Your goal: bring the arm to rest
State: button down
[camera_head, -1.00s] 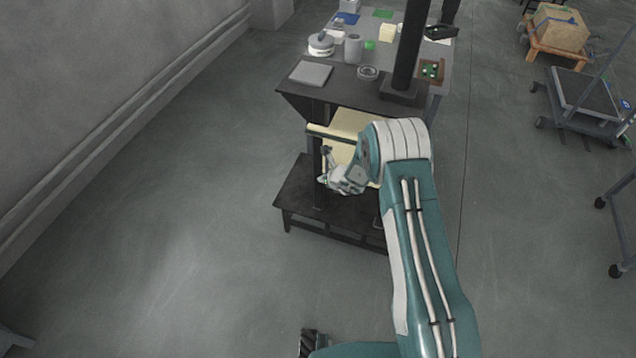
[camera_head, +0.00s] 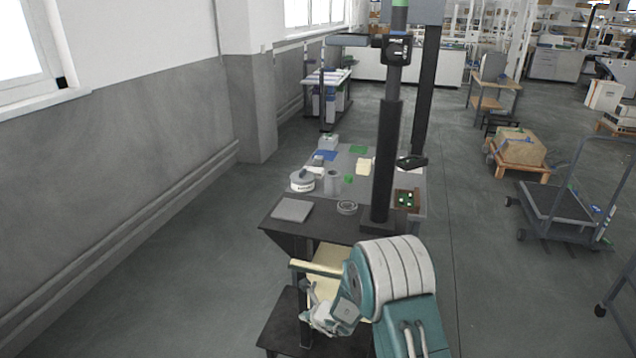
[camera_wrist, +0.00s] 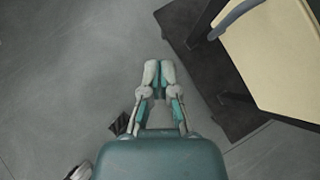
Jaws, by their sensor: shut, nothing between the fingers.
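My arm (camera_head: 392,285), teal and white, reaches forward at the bottom of the head view. My gripper (camera_wrist: 159,72) is shut and empty in the wrist view, with its fingertips together above bare grey floor. In the head view my gripper (camera_head: 308,312) hangs low beside the front of the dark workbench, left of my arm's big joint. It looks close to the bench's left front post, but I cannot tell whether they touch. The cream-coloured drawer or shelf (camera_head: 326,262) lies just above and behind it; it also shows at the upper right of the wrist view (camera_wrist: 275,55).
Carts (camera_head: 560,200) stand at right. The floor at left is free.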

notch_tip(320, 180, up, 15)
jog(key=s+n+y, duration=0.2)
jog(key=s+n, duration=0.1)
jog(key=n, duration=0.4)
jog(key=s+d+r+n+g, duration=0.2)
jog(key=s+d+r+n, duration=0.1)
jog(key=s+r+n, duration=0.85)
jog(key=s+d+r+n+h, duration=0.4)
jog(key=s+d, duration=0.4)
jog(key=s, duration=0.2)
jog(key=s+d+r+n+h, duration=0.3)
jog(key=s+d+n+h, duration=0.1)
jog(key=s+d, duration=0.4)
jog(key=shift+s+d+r+t, duration=0.2)
jog(key=shift+s+r+t, duration=0.2)
jog(key=shift+s, duration=0.7)
jog(key=shift+w+n, duration=0.1)
jog(key=shift+n, duration=0.15)
